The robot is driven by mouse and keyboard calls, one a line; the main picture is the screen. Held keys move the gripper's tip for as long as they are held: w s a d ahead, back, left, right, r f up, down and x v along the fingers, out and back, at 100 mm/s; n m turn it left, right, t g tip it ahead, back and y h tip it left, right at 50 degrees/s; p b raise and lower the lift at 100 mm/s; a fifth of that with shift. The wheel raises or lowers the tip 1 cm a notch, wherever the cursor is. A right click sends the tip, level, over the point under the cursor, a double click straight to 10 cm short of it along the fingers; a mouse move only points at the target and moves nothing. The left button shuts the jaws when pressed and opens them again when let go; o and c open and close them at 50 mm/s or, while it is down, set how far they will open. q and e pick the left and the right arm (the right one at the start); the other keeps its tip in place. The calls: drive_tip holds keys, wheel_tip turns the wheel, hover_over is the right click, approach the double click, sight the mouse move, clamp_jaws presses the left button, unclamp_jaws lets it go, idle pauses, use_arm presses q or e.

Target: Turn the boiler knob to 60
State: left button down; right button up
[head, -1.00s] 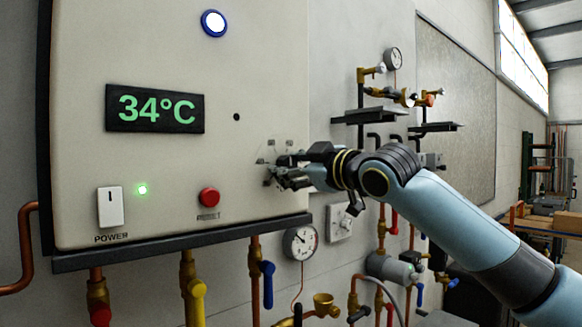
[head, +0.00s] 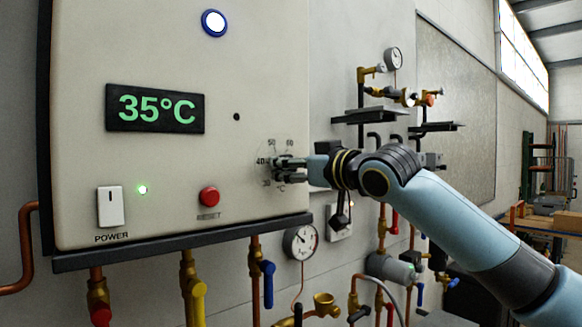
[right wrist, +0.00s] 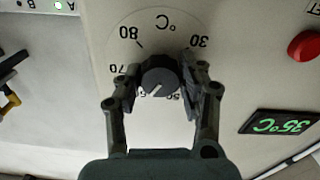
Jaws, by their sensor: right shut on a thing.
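The boiler (head: 265,70) is a large cream panel on the wall. Its display (head: 155,109) reads 35°C in green. My right gripper (head: 282,170) is at the dial on the panel's lower right and hides the knob in the head view. In the right wrist view, the dark round knob (right wrist: 160,78) sits between the fingers of my right gripper (right wrist: 160,88), which are shut on it. The dial (right wrist: 170,24) appears upside down there. The knob's white pointer mark points down and left, toward the partly hidden 60 region. My left gripper is not in view.
A red reset button (head: 209,196) and a white power switch (head: 110,206) with a lit green lamp are left of the dial. A pressure gauge (head: 300,242), valves and copper pipes hang below the boiler. Black brackets and more pipework are to the right.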

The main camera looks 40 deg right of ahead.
drive_tip(key=shift+f, duration=0.15)
drive_tip(key=o, duration=1.2)
drive_tip(key=shift+s+d, duration=0.15)
drive_tip(key=shift+s, duration=1.7)
drive_tip(key=shift+s+d, duration=0.15)
drive_tip(key=shift+s, duration=1.7)
